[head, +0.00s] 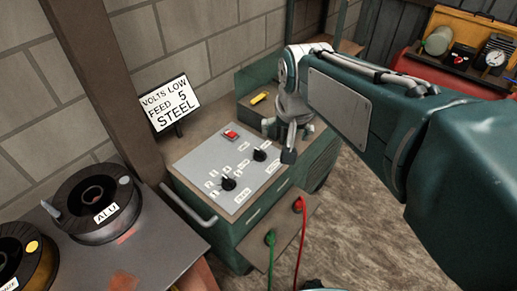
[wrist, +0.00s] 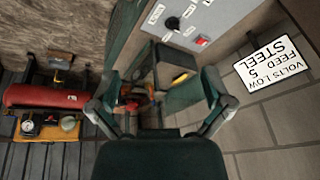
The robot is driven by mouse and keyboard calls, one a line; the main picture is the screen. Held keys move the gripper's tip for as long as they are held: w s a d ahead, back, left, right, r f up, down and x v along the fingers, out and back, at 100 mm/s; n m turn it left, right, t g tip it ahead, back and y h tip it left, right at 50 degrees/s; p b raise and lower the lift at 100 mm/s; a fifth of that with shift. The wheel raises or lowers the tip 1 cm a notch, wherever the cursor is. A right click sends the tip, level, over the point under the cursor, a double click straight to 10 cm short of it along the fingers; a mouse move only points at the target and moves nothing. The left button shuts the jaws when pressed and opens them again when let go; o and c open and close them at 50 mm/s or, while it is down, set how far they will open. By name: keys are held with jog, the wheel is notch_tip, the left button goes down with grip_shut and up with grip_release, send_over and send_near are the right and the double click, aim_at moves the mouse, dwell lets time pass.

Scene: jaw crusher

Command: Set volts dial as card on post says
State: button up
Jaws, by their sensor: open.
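A white card (head: 170,104) on a short post reads "VOLTS LOW, FEED 5, STEEL"; it also shows upside down in the wrist view (wrist: 272,65). The green machine (head: 240,235) has a grey sloped panel (head: 205,160) with two black dials, a nearer-left one (head: 228,184) and a farther-right one (head: 260,155). Small white labels surround both, too small to read surely, so I cannot tell which is volts. One dial shows in the wrist view (wrist: 172,23). My gripper (head: 279,140) is open and empty, just right of the farther-right dial and apart from it.
A red switch (head: 231,134) sits on the panel. Red (head: 299,204) and green (head: 270,238) cables plug in at the front. A spool marked ALU (head: 95,205) stands at left. A red tank (wrist: 45,94) lies away from the machine. The floor at right is clear.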

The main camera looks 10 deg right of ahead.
jog(key=w+f+m+g, duration=0.2)
jog(key=w+f+m, duration=0.35)
jog(key=w, duration=0.85)
jog(key=m+g, duration=0.1)
jog(key=g, duration=0.1)
send_over(260, 151)
notch_tip(260, 151, down, 14)
jog(key=shift+w+f+m, duration=0.15)
jog(key=shift+f+m, duration=0.1)
jog(key=shift+f, duration=0.1)
notch_tip(260, 151, down, 10)
jog(key=shift+f, duration=0.2)
jog(key=c, duration=1.1)
